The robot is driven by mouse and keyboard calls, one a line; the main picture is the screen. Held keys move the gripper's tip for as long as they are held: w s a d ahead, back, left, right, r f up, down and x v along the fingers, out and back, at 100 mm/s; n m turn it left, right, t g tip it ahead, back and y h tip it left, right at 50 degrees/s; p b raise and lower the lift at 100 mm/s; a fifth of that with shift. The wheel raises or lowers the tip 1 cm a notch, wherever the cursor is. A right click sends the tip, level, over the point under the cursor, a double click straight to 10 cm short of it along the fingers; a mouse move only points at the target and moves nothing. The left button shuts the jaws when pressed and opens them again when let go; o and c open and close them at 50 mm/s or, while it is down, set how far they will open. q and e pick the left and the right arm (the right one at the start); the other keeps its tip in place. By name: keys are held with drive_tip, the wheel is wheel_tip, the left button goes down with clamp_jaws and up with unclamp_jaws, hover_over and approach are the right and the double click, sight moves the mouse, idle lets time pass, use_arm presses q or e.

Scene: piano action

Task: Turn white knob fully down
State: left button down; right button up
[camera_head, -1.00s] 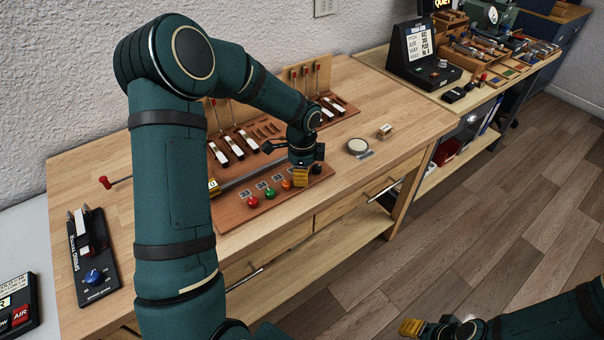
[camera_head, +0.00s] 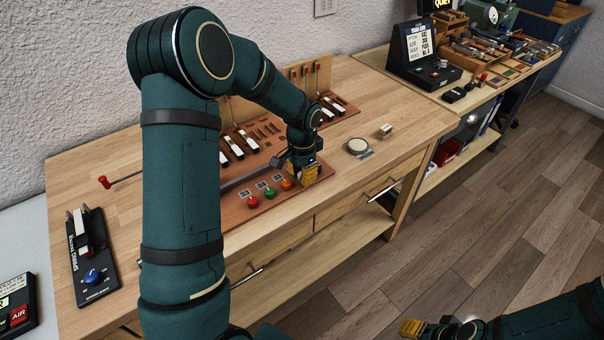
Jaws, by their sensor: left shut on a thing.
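No white knob shows clearly in the head view. A wooden panel (camera_head: 238,214) at the front of the bench bears a red knob (camera_head: 253,201), a green knob (camera_head: 270,192) and an orange knob (camera_head: 287,184) in a row. My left gripper (camera_head: 309,177) points down at the right end of this row, its yellow fingertips low at the panel. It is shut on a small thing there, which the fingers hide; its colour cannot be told. My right gripper (camera_head: 410,327) is low at the bottom right, over the floor and away from the panel; its opening is unclear.
Behind the row stand piano-action parts with white keys (camera_head: 238,146) and red-tipped rods. A round disc (camera_head: 357,146) and a small wooden block (camera_head: 385,130) lie to the right. A black device with a blue dial (camera_head: 93,277) lies at left. The bench's front right is clear.

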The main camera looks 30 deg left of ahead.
use_arm(q)
drive_tip(key=n, duration=0.5)
drive_tip(key=shift+n+p, duration=0.6)
drive_tip(key=shift+n, duration=1.8)
drive_tip(key=c, duration=0.7)
unclamp_jaws()
drive_tip(key=shift+c, duration=0.2)
wheel_tip(320, 180, up, 12)
